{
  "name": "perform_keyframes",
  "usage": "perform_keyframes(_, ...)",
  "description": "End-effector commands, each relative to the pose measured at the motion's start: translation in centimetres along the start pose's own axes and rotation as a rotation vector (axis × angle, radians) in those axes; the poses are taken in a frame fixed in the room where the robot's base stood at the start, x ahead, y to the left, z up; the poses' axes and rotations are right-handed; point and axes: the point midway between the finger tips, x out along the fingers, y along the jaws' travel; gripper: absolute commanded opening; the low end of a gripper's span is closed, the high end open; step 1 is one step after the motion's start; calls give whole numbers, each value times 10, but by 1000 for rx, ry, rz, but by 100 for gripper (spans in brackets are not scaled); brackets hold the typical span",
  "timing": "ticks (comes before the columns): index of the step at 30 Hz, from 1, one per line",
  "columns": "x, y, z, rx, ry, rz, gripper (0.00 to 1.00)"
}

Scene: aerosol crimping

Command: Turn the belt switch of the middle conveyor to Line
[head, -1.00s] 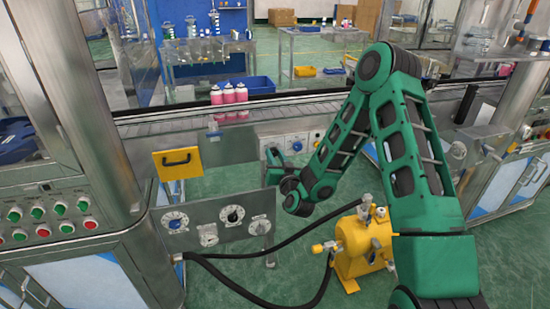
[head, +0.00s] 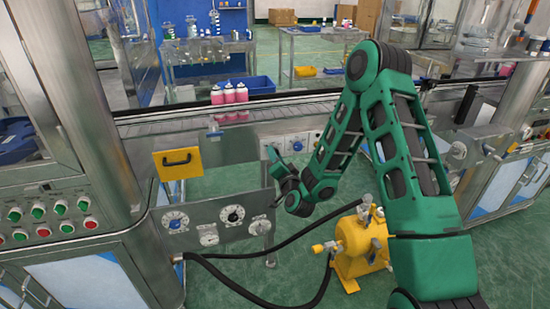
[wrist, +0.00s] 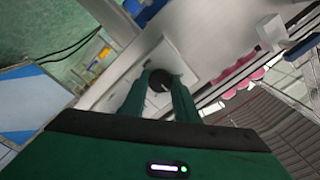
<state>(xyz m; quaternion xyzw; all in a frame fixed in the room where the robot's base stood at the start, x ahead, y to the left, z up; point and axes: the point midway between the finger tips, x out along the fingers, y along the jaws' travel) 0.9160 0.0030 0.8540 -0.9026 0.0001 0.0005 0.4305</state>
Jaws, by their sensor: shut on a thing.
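In the wrist view my gripper (wrist: 160,79) has its two green fingers on either side of a dark round switch knob (wrist: 159,85) and is shut on it. The knob sits on a pale square plate (wrist: 180,62) on the conveyor's side; the fingers hide its sides, and I cannot read its setting. In the head view my gripper (head: 271,154) is at the front panel of the middle conveyor (head: 160,124). The gripped knob is hidden there. A blue knob (head: 297,146) on a white plate shows just right of the gripper.
Pink cans (head: 229,96) stand on the conveyor above. A yellow handled plate (head: 180,162) and a grey panel with dials (head: 200,226) are at left. A yellow pump (head: 358,246) with black hoses stands below my arm. A blue bin (head: 250,85) is behind.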

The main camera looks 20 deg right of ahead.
Motion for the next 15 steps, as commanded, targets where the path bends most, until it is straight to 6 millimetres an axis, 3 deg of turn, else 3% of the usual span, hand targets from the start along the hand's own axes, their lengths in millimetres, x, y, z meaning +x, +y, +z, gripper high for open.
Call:
perform_keyframes(12, 0, 2, -1, 6, 3, 2, 5)
perform_keyframes(13, 0, 2, -1, 6, 3, 2, 30)
perform_keyframes(15, 0, 2, -1, 6, 3, 2, 46)
